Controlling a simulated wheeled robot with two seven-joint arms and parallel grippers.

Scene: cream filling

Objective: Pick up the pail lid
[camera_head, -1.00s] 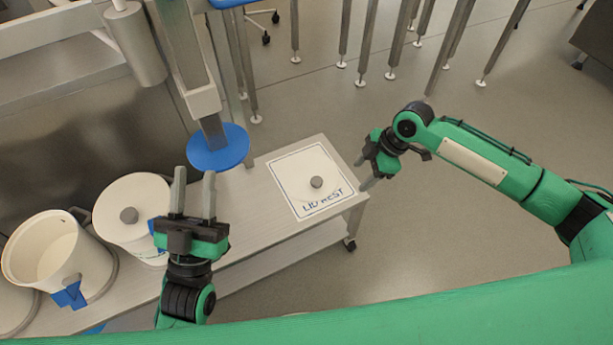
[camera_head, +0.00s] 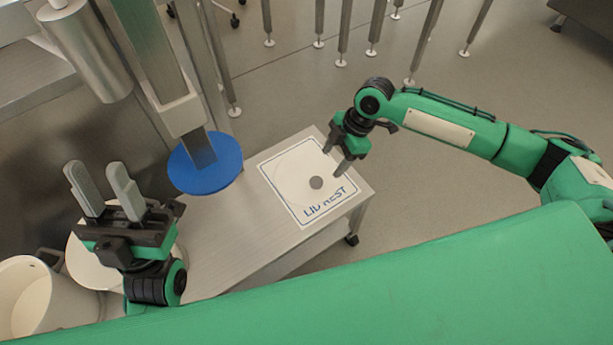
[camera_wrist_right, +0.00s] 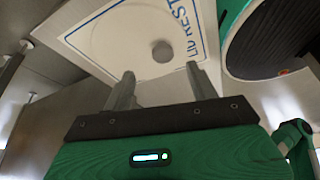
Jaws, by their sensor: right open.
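The pail lid (camera_head: 295,178) is a pale round disc with a grey knob (camera_head: 316,182). It lies flat on the white square marked LID REST (camera_head: 316,212), on the metal table. My right gripper (camera_head: 331,161) is open and empty, its fingers pointing toward the knob from the right. In the right wrist view the knob (camera_wrist_right: 162,52) shows just beyond the fingertips (camera_wrist_right: 160,76), apart from them, with the lid (camera_wrist_right: 122,38) around it. My left gripper (camera_head: 95,168) is open and empty at the left, fingers up, partly covering a white pail (camera_head: 95,268).
A blue disc (camera_head: 205,175) on a grey column hangs over the table (camera_head: 225,235), left of the lid rest. An open white pail (camera_head: 22,295) stands at the lower left. Floor (camera_head: 420,240) lies open right of the table. Several metal legs (camera_head: 345,30) stand behind.

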